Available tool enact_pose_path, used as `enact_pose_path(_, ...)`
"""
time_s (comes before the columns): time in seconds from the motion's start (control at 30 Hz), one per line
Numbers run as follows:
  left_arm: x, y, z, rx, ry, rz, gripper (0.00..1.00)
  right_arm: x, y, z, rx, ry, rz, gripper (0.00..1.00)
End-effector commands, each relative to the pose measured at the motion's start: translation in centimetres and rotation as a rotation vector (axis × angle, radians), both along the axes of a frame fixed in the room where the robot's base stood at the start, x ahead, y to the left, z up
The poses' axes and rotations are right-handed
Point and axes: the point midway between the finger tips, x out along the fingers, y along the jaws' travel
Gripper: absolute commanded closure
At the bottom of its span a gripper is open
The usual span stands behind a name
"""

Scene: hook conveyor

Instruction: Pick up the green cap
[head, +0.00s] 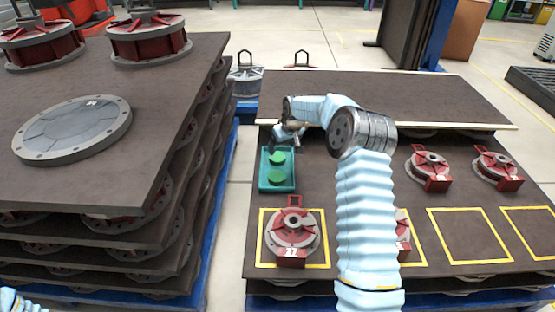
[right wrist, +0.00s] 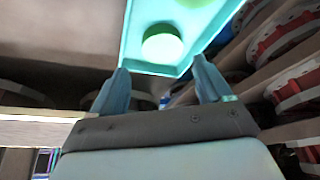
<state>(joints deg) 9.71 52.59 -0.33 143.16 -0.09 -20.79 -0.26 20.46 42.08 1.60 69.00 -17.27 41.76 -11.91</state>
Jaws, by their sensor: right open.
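Two round green caps lie in a small teal tray (head: 264,186) on the right-hand table. The far green cap (head: 277,157) and the near green cap (head: 277,176) both show in the head view. My right gripper (head: 285,144) is at the tray's far end, beside the far cap. In the right wrist view my right gripper (right wrist: 160,68) has its fingers spread, with nothing between them. One green cap (right wrist: 162,46) shows just beyond the fingertips, and part of another is at the top edge. My left gripper is out of view; only a bit of that arm shows.
Red and grey hook units stand on the right table (head: 375,185), one inside a yellow outlined square (head: 263,240) in front of the tray. A tall stack of dark boards (head: 165,110) stands at left. A floor gap separates stack and table.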

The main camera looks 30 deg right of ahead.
Motion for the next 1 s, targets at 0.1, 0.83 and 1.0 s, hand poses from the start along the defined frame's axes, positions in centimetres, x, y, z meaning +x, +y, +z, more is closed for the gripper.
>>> enact_pose_path(0.1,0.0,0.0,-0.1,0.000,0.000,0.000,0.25,0.5,0.0,-1.1,0.000,-0.001,0.000,0.22)
enact_pose_path(0.83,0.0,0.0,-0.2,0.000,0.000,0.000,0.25,2.5,0.2,-6.2,-0.001,-0.002,0.000,0.31)
enact_pose_path(1.0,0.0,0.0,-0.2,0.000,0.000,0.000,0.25,2.5,0.3,-6.1,-0.001,-0.001,0.000,0.57)
